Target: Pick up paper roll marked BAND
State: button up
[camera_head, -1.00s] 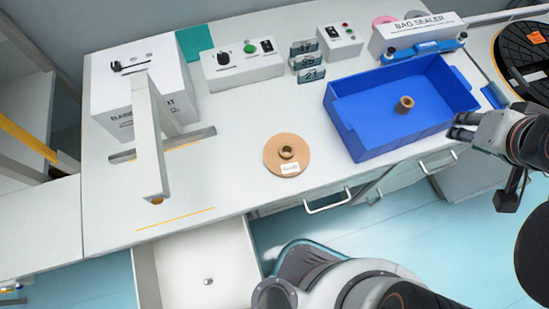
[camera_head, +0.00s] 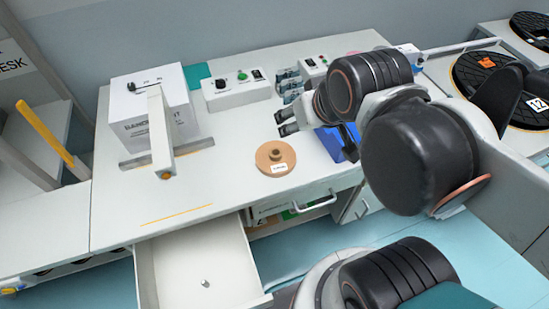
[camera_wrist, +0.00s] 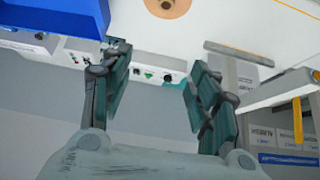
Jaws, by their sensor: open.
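A flat tan paper roll (camera_head: 266,167) with a raised core lies on the white worktop. It carries a small white label on its near side, too small to read surely. My gripper (camera_head: 283,122) is open and empty, its fingers pointing left above the worktop, just behind the roll in the head view. In the wrist view the roll (camera_wrist: 168,6) is cut by the top edge, beyond and between the spread fingers of my gripper (camera_wrist: 157,60). Nothing is between the fingers.
A blue bin (camera_head: 330,142) is mostly hidden behind my arm. A white machine (camera_head: 150,92) with a projecting arm stands left of the roll. An open drawer (camera_head: 200,262) juts out below.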

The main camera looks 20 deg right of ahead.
aim_at(273, 159)
jog(key=k+j+z, duration=0.3)
jog(key=k+j, duration=0.2)
jog(key=j, duration=0.15)
jog(key=k+j+z, duration=0.3)
jog(key=k+j, duration=0.25)
jog(key=j+z, duration=0.2)
jog(key=j, duration=0.3)
jog(key=k+j+z, duration=0.2)
jog(key=j, duration=0.3)
jog(key=j+z, duration=0.2)
jog(key=j, duration=0.3)
jog(key=i+j+z, duration=0.1)
jog(key=j+z, duration=0.15)
jog(key=j, duration=0.35)
jog(key=j+z, duration=0.25)
jog(key=j, duration=0.35)
jog(key=i+l+u, duration=0.2)
jog(key=i+j, duration=0.05)
jog(key=j, duration=0.05)
